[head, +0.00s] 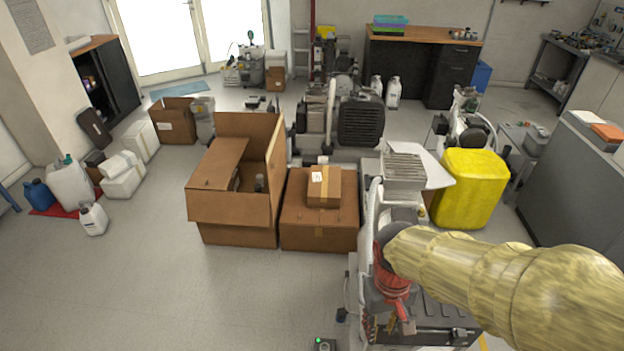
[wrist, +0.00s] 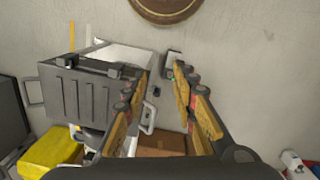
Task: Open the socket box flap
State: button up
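What looks like the socket box (head: 325,345) is a small dark box with a green light, low at the bottom edge of the head view. In the wrist view a small dark grey box (wrist: 174,60) with a green spot appears to be the same one, on the pale grey surface beyond my fingertips. Its flap is too small to make out clearly. My gripper (wrist: 160,80) is open and empty, its two yellow-brown fingers spread, with the box just past the gap between their tips. I see no contact with it.
The floor at the front left is clear.

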jog(key=s+d+r+m+t, duration=0.1)
jog(key=s+d+r+t, duration=0.1)
jog(key=r, duration=0.6)
jog(key=s+d+r+m+t, duration=0.1)
jog(key=r+t, duration=0.3)
jog(key=r, duration=0.4)
jog(key=shift+s+d, duration=0.4)
jog(key=shift+d, duration=0.1)
